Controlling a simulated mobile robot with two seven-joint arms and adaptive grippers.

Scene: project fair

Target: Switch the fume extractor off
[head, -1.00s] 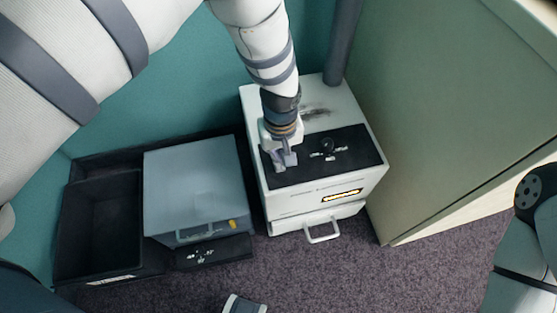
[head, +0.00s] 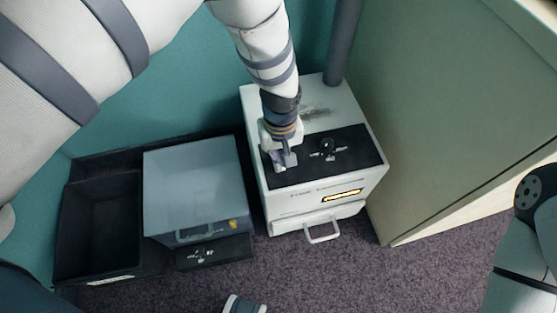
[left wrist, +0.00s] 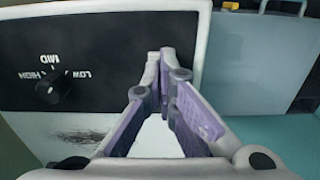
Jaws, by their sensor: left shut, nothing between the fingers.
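The fume extractor (head: 285,205) is a white box on the floor with a black top panel, a yellow-black label and a front handle. Its dark round knob (head: 327,147) stands on the panel. In the left wrist view the knob (left wrist: 52,90) is at left, with MID, LOW and HIGH printed upside down around it. I cannot tell which mark it points at. My left gripper (head: 284,164) is shut and empty over the panel's left part, left of the knob and apart from it. Its fingers (left wrist: 165,60) hide part of the panel; whether they touch it is unclear.
A black tray (head: 103,277) stands left of the extractor, with a blue-grey box (head: 195,185) at its right part. A grey pipe (head: 343,40) rises from the extractor's back. A pale cabinet side (head: 440,110) stands close on the right. Carpet (head: 330,280) in front is mostly clear.

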